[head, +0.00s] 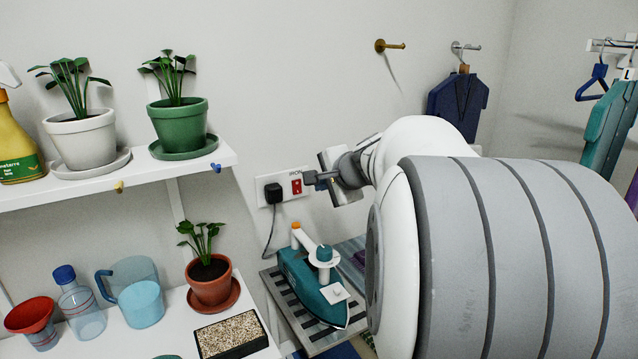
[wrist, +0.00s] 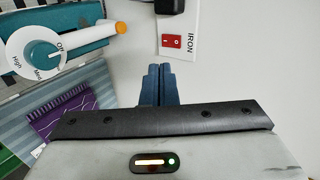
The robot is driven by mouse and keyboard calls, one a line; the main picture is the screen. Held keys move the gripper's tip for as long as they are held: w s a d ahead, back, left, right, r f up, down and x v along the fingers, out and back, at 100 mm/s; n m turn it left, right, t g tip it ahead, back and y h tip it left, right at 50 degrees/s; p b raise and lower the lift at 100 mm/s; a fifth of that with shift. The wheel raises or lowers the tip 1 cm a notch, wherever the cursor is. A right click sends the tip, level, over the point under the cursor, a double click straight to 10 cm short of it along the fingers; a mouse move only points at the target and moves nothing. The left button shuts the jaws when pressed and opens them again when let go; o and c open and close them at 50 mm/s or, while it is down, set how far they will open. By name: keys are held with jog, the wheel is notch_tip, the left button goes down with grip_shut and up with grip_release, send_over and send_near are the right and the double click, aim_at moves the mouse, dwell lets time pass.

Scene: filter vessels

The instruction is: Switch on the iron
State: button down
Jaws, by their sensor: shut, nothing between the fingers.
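The teal and white iron (head: 318,284) rests on a striped metal rack below the wall socket. The white socket plate (head: 263,198), labelled IRON, carries a black plug (head: 273,193) with a cord hanging down, and a red rocker switch (head: 297,187). The switch (wrist: 172,41) also shows in the wrist view, with I and O marks; which side is pressed I cannot tell. The iron's dial (wrist: 40,54) shows Off, Med and High. My gripper (head: 310,178) is shut and empty, its fingertips (wrist: 158,70) just short of the switch in the wrist view; contact is not visible.
A shelf (head: 150,172) with plants stands at the left, above a lower white surface with a jug (head: 135,290), a bottle and a potted plant (head: 210,278). Wall hooks and hanging garments (head: 459,102) are at the right. My arm hides much of the right side.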

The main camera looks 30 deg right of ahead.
jog(key=s+a+f+n+g+y, duration=0.15)
jog(key=s+a+f+n, duration=0.3)
jog(key=a, duration=0.45)
jog(key=s+a+f+n+g, duration=0.2)
jog(key=s+a+f+n, duration=0.1)
jog(key=s, duration=0.3)
jog(key=s+a+f+n+g+h, duration=0.1)
jog(key=s+a+f+n+g, duration=0.1)
jog(key=s, duration=0.5)
jog(key=s+a+f+n+g+h, duration=0.1)
jog(key=s+a+f+n+g, duration=0.2)
jog(key=s+f+n, duration=0.3)
jog(key=shift+s+a+n, duration=0.45)
jog(key=shift+a+n, duration=0.05)
jog(key=shift+n, duration=0.25)
